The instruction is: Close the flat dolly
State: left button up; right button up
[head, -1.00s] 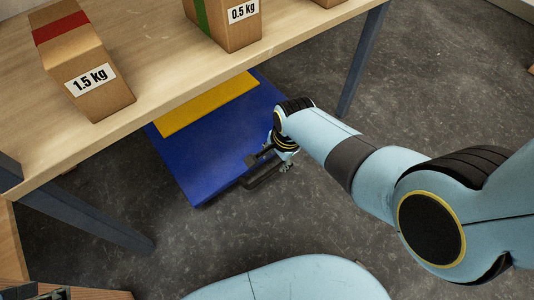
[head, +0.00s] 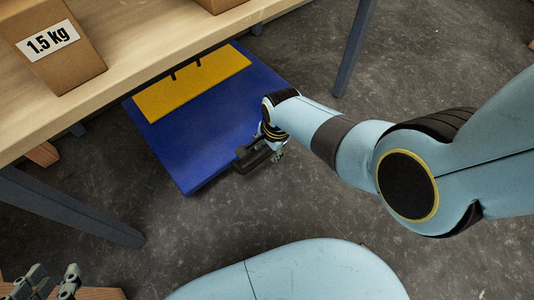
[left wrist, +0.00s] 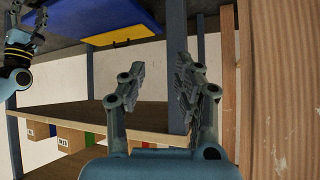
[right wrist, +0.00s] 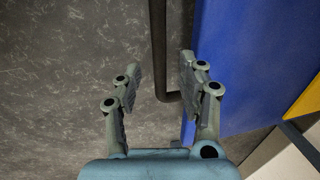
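The flat dolly (head: 205,135) is a blue board with a yellow panel (head: 192,83) on top. It lies low at the floor, its far part under the wooden table. A dark bar handle (head: 258,160) sticks out from its near edge. My right gripper (head: 273,152) is at this handle. In the right wrist view, the right gripper (right wrist: 158,75) is open, and the handle bar (right wrist: 158,40) shows between its fingers; contact cannot be told. My left gripper (head: 45,284) is open and empty at the lower left, also seen in the left wrist view (left wrist: 158,80).
The wooden table (head: 130,70) stands over the dolly, with a 1.5 kg box (head: 52,45) on it. Its dark legs (head: 355,45) stand either side of the dolly. A wooden edge (left wrist: 280,90) is close beside my left gripper. Grey floor (head: 440,70) is open to the right.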

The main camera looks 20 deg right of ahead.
aim_at(267, 154)
jog(key=shift+f, duration=0.65)
jog(key=shift+w+a+f+b, duration=0.1)
jog(key=shift+w+f+b, duration=0.05)
jog(key=shift+f+b, duration=0.4)
jog(key=shift+w+f+b, duration=0.15)
jog(key=shift+f+b, duration=0.25)
jog(key=shift+b, duration=0.1)
pick_arm(q)
jog(key=w+d+r+t, duration=0.1)
jog(key=w+r+t, duration=0.4)
jog(key=r, duration=0.1)
jog(key=shift+m+h, duration=0.3)
pick_arm(e)
grip_shut()
